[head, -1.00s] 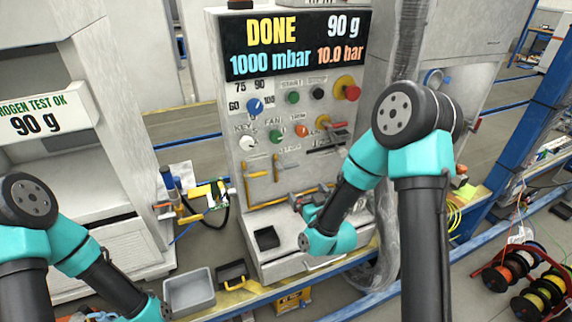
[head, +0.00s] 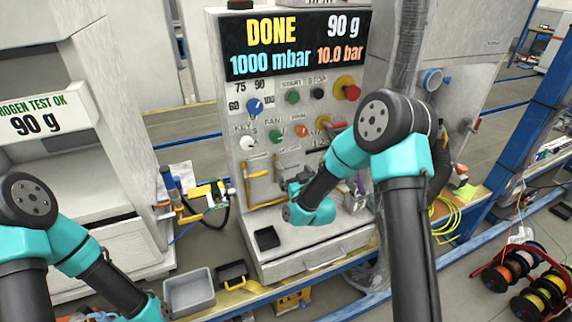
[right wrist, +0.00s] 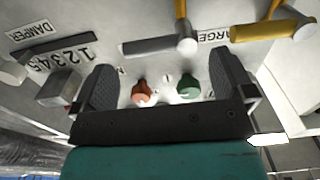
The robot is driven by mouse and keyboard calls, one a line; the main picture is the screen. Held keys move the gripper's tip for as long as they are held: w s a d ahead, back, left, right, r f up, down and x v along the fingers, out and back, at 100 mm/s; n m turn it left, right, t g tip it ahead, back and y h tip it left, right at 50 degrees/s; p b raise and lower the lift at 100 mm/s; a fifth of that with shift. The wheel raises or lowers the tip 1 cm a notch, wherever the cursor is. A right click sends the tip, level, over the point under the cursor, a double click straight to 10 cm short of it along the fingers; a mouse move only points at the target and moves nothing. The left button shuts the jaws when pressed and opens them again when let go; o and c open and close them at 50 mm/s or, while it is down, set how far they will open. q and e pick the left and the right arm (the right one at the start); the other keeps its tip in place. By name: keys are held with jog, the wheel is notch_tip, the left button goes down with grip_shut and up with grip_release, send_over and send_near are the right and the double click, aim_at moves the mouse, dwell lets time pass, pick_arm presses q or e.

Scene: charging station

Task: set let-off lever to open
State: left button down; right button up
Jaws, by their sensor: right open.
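The charging station's grey panel has yellow-handled levers. I cannot read which is the let-off lever. My right gripper (right wrist: 165,80) is open and empty, its fingers apart before the panel, touching no lever.
A red knob (right wrist: 143,91) and a green knob (right wrist: 189,86) show between the right fingers. A grey damper block (right wrist: 62,88) is near the left finger. A black tray (head: 267,238) sits on the station's ledge. A grey bin (head: 189,290) stands below.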

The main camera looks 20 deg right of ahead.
aim_at(289, 168)
jog(key=w, duration=0.4)
jog(key=w+a, duration=0.1)
jog(key=w, duration=0.2)
jog(key=c, duration=1)
jog(key=shift+c, duration=0.2)
